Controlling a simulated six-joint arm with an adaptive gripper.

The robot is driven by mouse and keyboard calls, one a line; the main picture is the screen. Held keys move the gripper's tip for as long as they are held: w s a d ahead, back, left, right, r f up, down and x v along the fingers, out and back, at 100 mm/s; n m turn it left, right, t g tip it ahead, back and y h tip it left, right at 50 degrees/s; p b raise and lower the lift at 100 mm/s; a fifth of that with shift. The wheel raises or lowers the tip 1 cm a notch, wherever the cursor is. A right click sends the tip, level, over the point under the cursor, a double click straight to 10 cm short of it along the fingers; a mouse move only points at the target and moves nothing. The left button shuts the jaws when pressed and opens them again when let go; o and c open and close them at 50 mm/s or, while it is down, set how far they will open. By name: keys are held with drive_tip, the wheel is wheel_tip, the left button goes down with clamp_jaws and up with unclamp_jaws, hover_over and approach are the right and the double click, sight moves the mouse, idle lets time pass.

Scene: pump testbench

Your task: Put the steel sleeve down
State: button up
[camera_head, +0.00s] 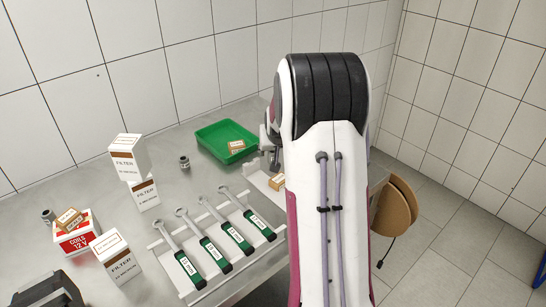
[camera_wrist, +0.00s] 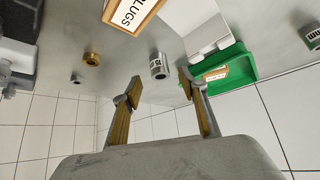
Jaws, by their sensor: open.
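In the wrist view my gripper (camera_wrist: 160,88) is open, with its two fingers apart. A short grey metal cylinder with a marked side, which looks like the steel sleeve (camera_wrist: 158,66), is on the grey table just beyond and between the fingertips. A gap shows between it and each finger, and nothing is held. In the head view my arm hides most of the gripper and the table area around it, and I cannot make out this sleeve there.
A green tray (camera_wrist: 232,68) holding a small box stands right of the fingers. A brass ring (camera_wrist: 92,59) and a small dark part (camera_wrist: 76,79) lie to the left. A box marked plugs (camera_wrist: 132,8) is close by. The head view shows wrenches (camera_head: 215,235) and filter boxes (camera_head: 128,158).

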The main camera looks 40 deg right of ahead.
sight(273, 152)
drive_tip(key=shift+x, duration=2.6)
drive_tip(key=shift+w+d+r, duration=0.1)
drive_tip(key=shift+w+r, duration=0.05)
clamp_jaws()
